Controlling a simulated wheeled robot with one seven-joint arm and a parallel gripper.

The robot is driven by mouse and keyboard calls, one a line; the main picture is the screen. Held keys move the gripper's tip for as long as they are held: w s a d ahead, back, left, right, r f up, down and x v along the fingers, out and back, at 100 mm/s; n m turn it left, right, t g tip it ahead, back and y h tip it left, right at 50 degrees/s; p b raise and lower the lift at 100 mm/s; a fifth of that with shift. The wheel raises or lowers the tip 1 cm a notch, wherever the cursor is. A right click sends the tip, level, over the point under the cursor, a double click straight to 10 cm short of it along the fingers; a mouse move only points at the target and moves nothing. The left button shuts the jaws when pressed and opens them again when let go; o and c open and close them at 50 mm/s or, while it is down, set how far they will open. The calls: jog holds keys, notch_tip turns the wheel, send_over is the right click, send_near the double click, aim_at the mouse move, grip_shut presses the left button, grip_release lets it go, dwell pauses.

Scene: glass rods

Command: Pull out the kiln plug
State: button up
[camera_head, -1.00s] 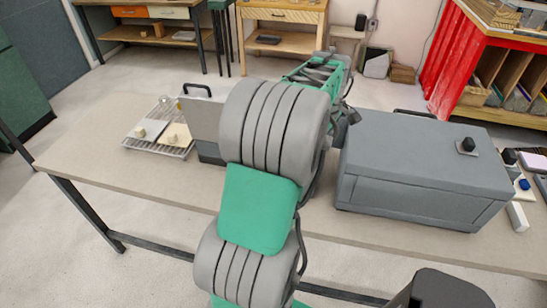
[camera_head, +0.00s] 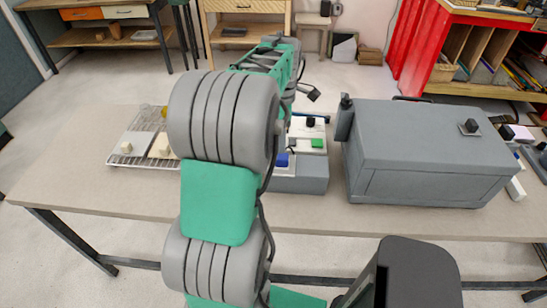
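The kiln looks to be the large grey box (camera_head: 430,160) on the right half of the bench. A small black knob (camera_head: 470,126) stands on a square grey plate on its top, near the right; it may be the plug and looks seated. A dark upright part with a black top (camera_head: 344,118) stands at the box's left side; I cannot tell what it is. My gripper is hidden behind my grey and green arm, which reaches away over the bench left of the box. A small black part shows beside the wrist, but no fingertips can be made out.
A wire rack (camera_head: 131,162) with pale pieces lies on the bench (camera_head: 75,180) at the left. A low grey unit (camera_head: 313,182) with blue and green parts stands partly behind my arm. Small items lie right of the box. A red shelf (camera_head: 405,45) stands behind.

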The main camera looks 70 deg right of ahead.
aim_at(282, 156)
jog(key=shift+s, duration=0.2)
notch_tip(282, 156, down, 9)
jog(key=b, duration=0.6)
dwell(1.0)
jog(key=shift+c, duration=0.2)
grip_shut()
dwell(0.5)
dwell(0.4)
jog(key=shift+r+p, duration=2.35)
jog(key=shift+r, duration=0.7)
